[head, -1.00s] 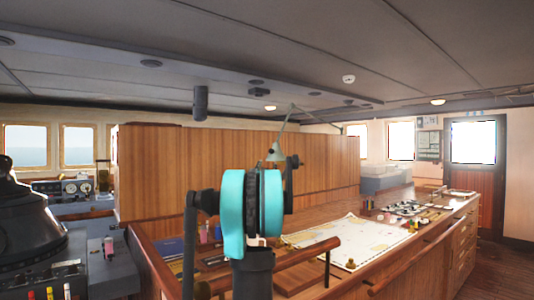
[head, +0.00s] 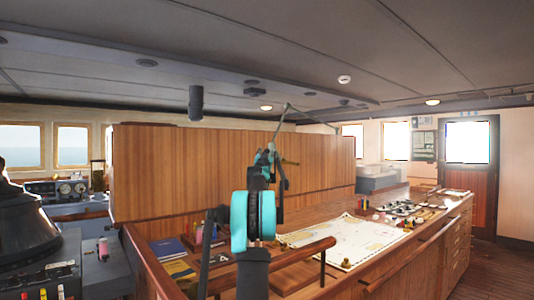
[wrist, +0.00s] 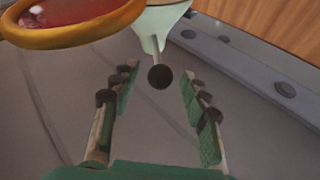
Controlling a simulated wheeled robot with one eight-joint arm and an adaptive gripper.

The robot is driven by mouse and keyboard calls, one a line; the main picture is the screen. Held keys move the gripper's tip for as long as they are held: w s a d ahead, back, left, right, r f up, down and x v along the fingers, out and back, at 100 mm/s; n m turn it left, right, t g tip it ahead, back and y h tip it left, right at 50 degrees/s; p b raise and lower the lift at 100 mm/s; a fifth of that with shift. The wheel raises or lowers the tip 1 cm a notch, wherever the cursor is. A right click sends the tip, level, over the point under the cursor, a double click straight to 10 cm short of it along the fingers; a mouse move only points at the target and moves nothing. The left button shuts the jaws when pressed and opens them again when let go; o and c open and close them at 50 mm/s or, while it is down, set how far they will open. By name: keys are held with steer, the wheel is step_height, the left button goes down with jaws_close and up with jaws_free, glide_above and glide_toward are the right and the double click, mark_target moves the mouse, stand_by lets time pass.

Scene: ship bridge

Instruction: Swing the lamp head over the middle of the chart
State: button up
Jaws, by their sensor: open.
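The chart (head: 352,241) lies flat on the wooden chart table, right of my arm in the head view. The lamp's thin jointed arm (head: 311,115) rises behind my arm; its head is mostly hidden there. In the wrist view the pale green lamp head (wrist: 160,20) is at the top, with a short rod ending in a dark ball knob (wrist: 160,77). My gripper (wrist: 159,84) is open, with a finger on each side of the knob. I see gaps between the fingers and the knob; depth is hard to judge.
A wooden rail (head: 290,262) runs along the table's near edge. A wooden partition (head: 190,175) stands behind. Instruments (head: 402,208) lie beyond the chart. An orange-rimmed red round thing (wrist: 70,28), unclear to me, fills the wrist view's upper left. Floor is free at right.

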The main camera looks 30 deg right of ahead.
steer(key=shift+x, duration=0.8)
steer(key=shift+c, duration=0.4)
jaws_close()
